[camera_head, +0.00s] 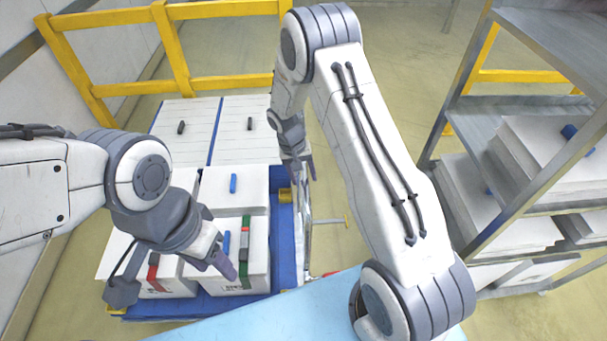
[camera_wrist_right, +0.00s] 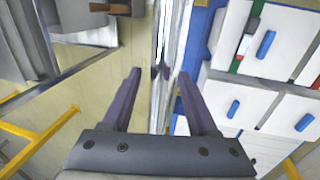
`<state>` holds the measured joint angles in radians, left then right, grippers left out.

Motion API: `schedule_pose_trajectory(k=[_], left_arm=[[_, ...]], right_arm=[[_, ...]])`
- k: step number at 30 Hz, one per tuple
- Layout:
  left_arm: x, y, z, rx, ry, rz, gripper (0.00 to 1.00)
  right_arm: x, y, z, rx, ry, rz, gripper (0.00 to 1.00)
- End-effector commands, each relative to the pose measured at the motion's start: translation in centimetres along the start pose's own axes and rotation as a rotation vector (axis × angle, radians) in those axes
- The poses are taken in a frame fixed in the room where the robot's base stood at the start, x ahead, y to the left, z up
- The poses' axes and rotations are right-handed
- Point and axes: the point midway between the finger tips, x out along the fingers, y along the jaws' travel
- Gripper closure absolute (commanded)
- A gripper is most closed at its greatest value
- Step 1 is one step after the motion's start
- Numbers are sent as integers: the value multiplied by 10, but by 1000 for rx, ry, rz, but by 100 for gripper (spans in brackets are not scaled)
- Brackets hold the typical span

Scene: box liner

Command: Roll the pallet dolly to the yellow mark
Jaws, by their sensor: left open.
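The pallet dolly has a blue deck (camera_head: 283,225), left of centre in the head view, loaded with several white boxes (camera_head: 233,187). Its blue edge also shows in the right wrist view (camera_wrist_right: 198,45). My left gripper (camera_head: 221,247) is open above the front boxes, which it partly hides. My right gripper (camera_head: 302,172) is beside the dolly's right edge. In the right wrist view its two purple fingers (camera_wrist_right: 162,90) are spread. A shiny upright metal bar (camera_wrist_right: 164,45) shows between them; I cannot tell whether they touch it. I cannot make out a yellow floor mark.
A yellow guard rail (camera_head: 215,83) stands behind the dolly. A grey metal rack (camera_head: 470,125) with white stacks (camera_head: 470,195) stands at the right. A light blue surface (camera_head: 290,317) is at the front. Bare floor lies between dolly and rack.

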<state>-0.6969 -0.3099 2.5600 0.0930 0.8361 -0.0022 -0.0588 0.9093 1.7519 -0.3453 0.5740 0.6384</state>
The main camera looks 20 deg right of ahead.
Motion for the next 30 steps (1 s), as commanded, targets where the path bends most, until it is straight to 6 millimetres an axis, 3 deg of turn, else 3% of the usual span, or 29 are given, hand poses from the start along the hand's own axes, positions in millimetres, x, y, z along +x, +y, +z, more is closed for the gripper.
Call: schedule_pose_trajectory(k=[1, 4, 30], left_arm=[[0, 0, 0, 0, 0, 0, 50], [0, 0, 0, 0, 0, 0, 50], [0, 0, 0, 0, 0, 0, 50]], right_arm=[[0, 0, 0, 0, 0, 0, 62], [0, 0, 0, 0, 0, 0, 100], [-1, 0, 0, 0, 0, 0, 100]])
